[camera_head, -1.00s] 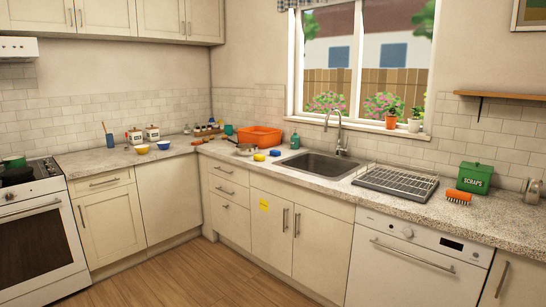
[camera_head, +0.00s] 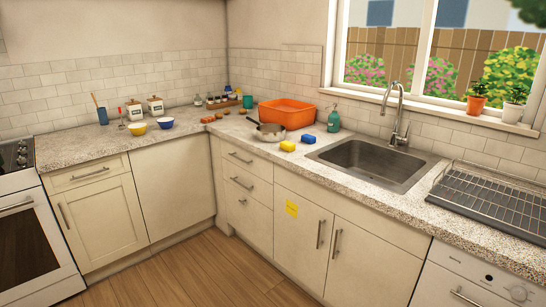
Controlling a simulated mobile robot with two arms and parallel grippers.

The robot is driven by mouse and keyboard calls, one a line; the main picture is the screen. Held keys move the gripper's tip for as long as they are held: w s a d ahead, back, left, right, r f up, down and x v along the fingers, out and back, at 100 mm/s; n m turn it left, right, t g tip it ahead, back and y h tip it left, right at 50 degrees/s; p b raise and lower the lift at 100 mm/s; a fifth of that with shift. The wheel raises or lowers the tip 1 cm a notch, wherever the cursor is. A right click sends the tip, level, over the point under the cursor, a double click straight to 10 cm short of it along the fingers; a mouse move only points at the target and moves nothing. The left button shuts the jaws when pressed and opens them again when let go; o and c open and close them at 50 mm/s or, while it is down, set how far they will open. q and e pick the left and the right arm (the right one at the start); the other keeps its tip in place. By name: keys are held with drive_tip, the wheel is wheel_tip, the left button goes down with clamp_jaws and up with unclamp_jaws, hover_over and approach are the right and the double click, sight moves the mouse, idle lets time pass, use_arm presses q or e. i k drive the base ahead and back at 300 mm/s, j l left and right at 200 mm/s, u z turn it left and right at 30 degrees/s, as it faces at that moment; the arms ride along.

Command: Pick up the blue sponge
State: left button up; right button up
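The blue sponge (camera_head: 308,138) lies on the speckled countertop, just left of the sink's back left corner. A yellow sponge (camera_head: 288,146) lies beside it, a little to the left and nearer the counter's front edge. The teal soap bottle (camera_head: 334,120) stands behind the blue sponge. Neither of my grippers is in view.
A metal pan (camera_head: 269,132) sits left of the sponges, with an orange tub (camera_head: 287,114) behind it. The sink (camera_head: 372,163) and a dish rack (camera_head: 490,199) are to the right. Counter in front of the blue sponge is clear. Wooden floor (camera_head: 190,275) lies open before the cabinets.

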sight(309, 139)
drive_tip(key=i+j+z, duration=0.1)
drive_tip(key=i+z, duration=0.15)
drive_tip(key=i, duration=0.3)
drive_tip(key=i+j+z, duration=0.25)
drive_tip(key=i, duration=0.3)
drive_tip(key=i+j+z, duration=0.3)
drive_tip(key=i, duration=0.2)
drive_tip(key=l, duration=0.1)
